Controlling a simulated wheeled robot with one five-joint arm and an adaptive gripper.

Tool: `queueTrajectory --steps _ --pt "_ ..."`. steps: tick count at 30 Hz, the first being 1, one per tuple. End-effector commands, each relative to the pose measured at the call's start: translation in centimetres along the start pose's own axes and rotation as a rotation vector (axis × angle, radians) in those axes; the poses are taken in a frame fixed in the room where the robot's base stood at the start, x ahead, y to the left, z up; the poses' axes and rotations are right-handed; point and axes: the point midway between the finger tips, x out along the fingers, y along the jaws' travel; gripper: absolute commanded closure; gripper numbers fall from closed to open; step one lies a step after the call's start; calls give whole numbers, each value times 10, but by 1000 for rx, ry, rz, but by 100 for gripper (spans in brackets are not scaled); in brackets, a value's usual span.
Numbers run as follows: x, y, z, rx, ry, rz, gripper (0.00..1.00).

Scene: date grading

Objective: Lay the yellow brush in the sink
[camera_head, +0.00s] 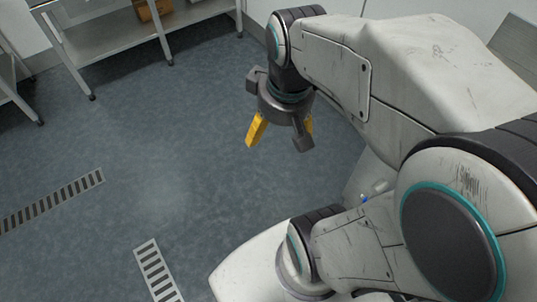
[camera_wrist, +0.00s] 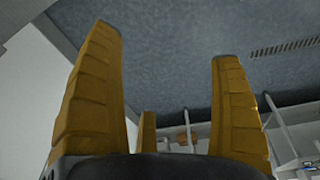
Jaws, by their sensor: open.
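My gripper (camera_head: 280,134) hangs above the open floor in the head view, its yellow fingers spread apart with nothing between them. In the wrist view my gripper (camera_wrist: 168,45) shows its yellow fingers well apart and empty, with floor beyond them. I see neither the yellow brush nor the sink in either view. The only yellow parts that I can make out are my own fingers.
A steel table with a lower shelf (camera_head: 120,42) stands at the upper left, with a brown box (camera_head: 153,9) on it. Slotted floor grates (camera_head: 50,203) and (camera_head: 157,270) lie at the left and bottom. The floor (camera_head: 150,150) between is clear.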

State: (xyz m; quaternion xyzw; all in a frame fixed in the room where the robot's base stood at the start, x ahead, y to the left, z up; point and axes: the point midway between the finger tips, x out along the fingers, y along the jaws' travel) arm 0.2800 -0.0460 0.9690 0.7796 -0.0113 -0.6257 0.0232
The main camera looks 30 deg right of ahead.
Motion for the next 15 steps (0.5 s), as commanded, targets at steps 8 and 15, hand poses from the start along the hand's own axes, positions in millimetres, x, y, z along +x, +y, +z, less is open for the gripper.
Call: queueTrajectory --steps 8,15 --pt "6 -44 36 10 36 -39 15" --pt "8 -49 43 18 39 -47 15"
